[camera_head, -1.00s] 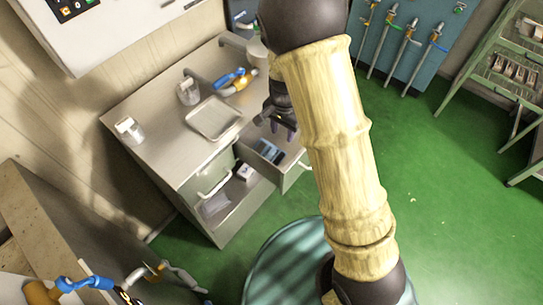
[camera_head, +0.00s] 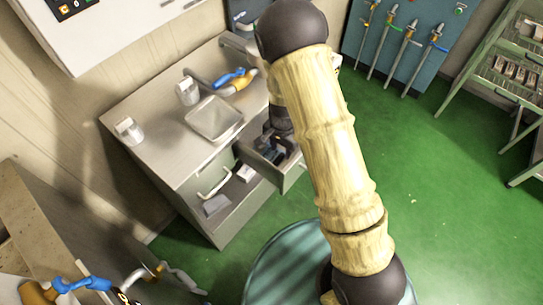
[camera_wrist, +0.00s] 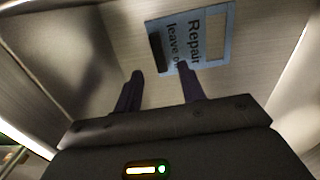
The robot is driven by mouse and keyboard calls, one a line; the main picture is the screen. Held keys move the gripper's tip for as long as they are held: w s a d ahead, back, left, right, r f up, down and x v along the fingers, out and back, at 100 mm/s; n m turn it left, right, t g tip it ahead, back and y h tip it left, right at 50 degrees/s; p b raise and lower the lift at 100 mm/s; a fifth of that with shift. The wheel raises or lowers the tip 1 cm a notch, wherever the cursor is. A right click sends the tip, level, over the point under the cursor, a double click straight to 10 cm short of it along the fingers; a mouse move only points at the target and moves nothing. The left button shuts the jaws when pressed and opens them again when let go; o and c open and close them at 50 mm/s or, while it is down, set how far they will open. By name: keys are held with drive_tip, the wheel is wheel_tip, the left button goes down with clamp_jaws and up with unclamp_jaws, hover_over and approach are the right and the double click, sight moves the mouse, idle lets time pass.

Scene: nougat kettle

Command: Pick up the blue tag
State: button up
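The blue tag (camera_wrist: 200,42) lies flat on the floor of the open drawer (camera_head: 293,176). In the wrist view it shows dark printing that begins "Repair" and "leave", and a dark strip along its left edge. My gripper (camera_wrist: 159,68) is open and empty. Its two dark fingers are apart and point into the drawer; the right fingertip overlaps the tag's lower edge in the picture, and the left one is to the left of it. Whether they touch the tag cannot be told. In the head view the gripper and arm hide most of the drawer's inside.
The drawer walls (camera_wrist: 285,50) stand close around my gripper. On the counter above are a metal tray (camera_head: 214,118), a white container (camera_head: 128,130), another container (camera_head: 188,91) and a blue-and-yellow item (camera_head: 236,81).

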sight(280, 157)
wheel_tip(280, 157, down, 4)
drive_tip(key=shift+a+r, duration=0.1)
drive_tip(key=shift+r, duration=0.1)
idle(0.3)
clamp_jaws()
